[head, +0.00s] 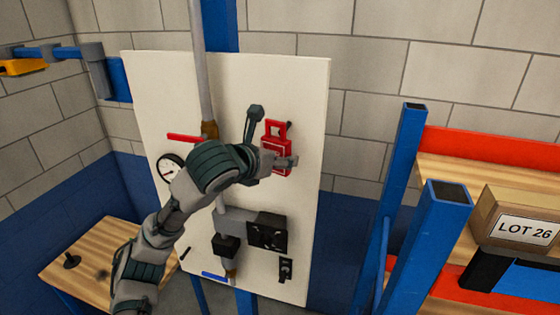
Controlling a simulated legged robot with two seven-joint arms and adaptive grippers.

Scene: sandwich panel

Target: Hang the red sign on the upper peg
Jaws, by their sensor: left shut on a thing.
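The red sign (276,142), with an open loop at its top, is upright in front of the right part of the white panel (309,98). My left gripper (284,161) is shut on the sign's lower part and hides some of it. A small dark tip, perhaps the upper peg (289,125), shows at the upper right of the loop. I cannot tell whether the loop is around it or only in front of it. My right gripper is not in view.
A grey pipe (203,75) with a red handle (184,137) and a round gauge (170,167) is left of the sign. A black box (268,232) sits lower on the panel. Blue posts and a shelf with a carton (510,215) stand right; a wooden table (85,262) stands left.

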